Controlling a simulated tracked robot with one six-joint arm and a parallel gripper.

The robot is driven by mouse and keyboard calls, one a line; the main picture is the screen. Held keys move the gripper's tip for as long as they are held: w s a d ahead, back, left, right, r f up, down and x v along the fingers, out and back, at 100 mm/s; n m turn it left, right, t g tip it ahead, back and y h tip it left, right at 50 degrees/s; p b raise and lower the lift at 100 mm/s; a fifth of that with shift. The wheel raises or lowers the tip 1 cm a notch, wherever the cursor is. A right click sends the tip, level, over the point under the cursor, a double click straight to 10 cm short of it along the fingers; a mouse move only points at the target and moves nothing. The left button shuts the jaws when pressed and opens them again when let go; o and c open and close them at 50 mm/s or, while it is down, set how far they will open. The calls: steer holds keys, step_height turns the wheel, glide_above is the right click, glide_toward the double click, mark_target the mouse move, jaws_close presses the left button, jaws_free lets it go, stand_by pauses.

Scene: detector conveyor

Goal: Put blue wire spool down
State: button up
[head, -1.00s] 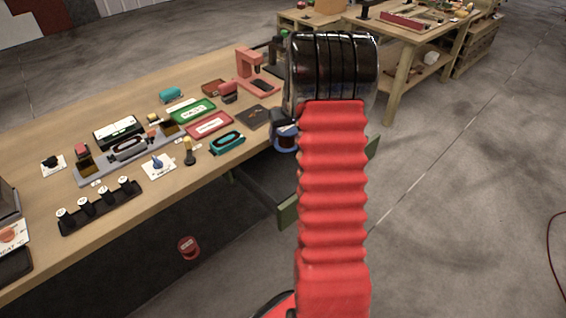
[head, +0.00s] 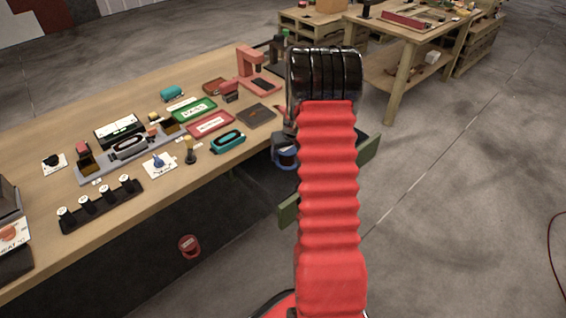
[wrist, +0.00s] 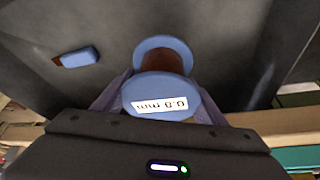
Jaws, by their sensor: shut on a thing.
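The blue wire spool (wrist: 150,84) has two blue flanges, a brown winding between them and a white label reading 0.8 mm. My gripper (wrist: 162,74) is shut on it, with a finger at each side, partly hidden behind the near flange. In the head view the spool (head: 286,158) shows just left of my red arm sleeve, beyond the workbench edge and over a dark area between green end pieces. My arm hides most of my gripper there. I cannot tell whether the spool touches the surface below.
The dark surface below carries a small blue piece with a brown end (wrist: 80,56). Green end pieces (head: 290,211) stand beside my arm. The workbench (head: 60,255) at left is crowded with parts. A red roll-like item (head: 189,246) lies lower down.

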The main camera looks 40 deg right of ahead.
mark_target(286, 160)
steer(key=shift+f, duration=2.05)
steer(key=shift+f, duration=0.1)
steer(key=o, duration=1.5)
steer(key=shift+o, duration=0.2)
steer(key=v, duration=1.2)
steer(key=shift+a, duration=0.1)
